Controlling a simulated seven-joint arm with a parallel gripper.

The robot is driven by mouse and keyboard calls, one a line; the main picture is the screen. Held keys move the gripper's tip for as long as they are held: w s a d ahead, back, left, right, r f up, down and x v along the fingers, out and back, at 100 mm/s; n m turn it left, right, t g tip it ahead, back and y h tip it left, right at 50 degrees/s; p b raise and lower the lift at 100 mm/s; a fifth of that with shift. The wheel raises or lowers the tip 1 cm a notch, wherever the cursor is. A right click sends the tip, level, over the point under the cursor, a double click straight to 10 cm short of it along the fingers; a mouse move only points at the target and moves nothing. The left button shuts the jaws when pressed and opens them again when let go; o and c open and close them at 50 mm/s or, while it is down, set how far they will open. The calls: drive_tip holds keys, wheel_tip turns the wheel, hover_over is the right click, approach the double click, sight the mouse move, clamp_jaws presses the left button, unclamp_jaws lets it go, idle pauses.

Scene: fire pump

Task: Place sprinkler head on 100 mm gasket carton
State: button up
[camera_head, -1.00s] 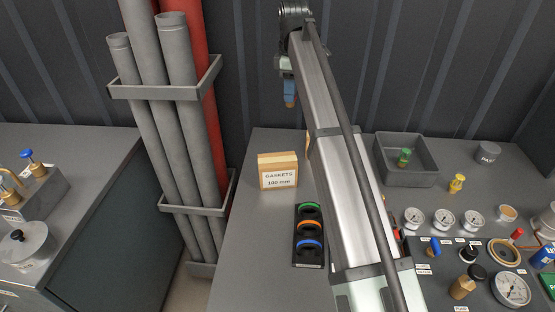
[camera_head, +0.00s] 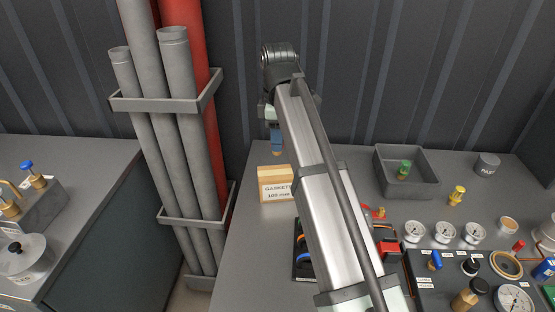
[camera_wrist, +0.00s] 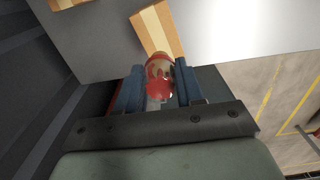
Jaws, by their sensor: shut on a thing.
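The 100 mm gasket carton (camera_head: 276,192) is a tan box with a white label, upright on the grey bench in the head view. My gripper (camera_head: 277,146) is above and behind it, with blue fingers pointing down. In the wrist view my gripper (camera_wrist: 160,86) is shut on a red sprinkler head (camera_wrist: 159,72); its brassy lower end (camera_head: 277,154) just shows below the fingers in the head view. A tan carton (camera_wrist: 156,28) lies just beyond the sprinkler head in the wrist view; its label is not visible there. The sprinkler head looks apart from the carton in the head view.
A rack with coloured rings (camera_head: 299,272) stands in front of the carton, partly hidden by my arm. Grey pipes (camera_head: 178,130) rise at the left. A grey bin (camera_head: 408,187) holds a green-topped part; a yellow part (camera_head: 457,195) and gauges (camera_head: 444,234) stand right.

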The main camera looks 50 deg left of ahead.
drive_tip(key=shift+f, duration=3.35)
drive_tip(key=shift+f, duration=0.15)
drive_tip(key=o, duration=1.1)
wheel_tip(320, 180, up, 12)
drive_tip(key=shift+r, duration=0.2)
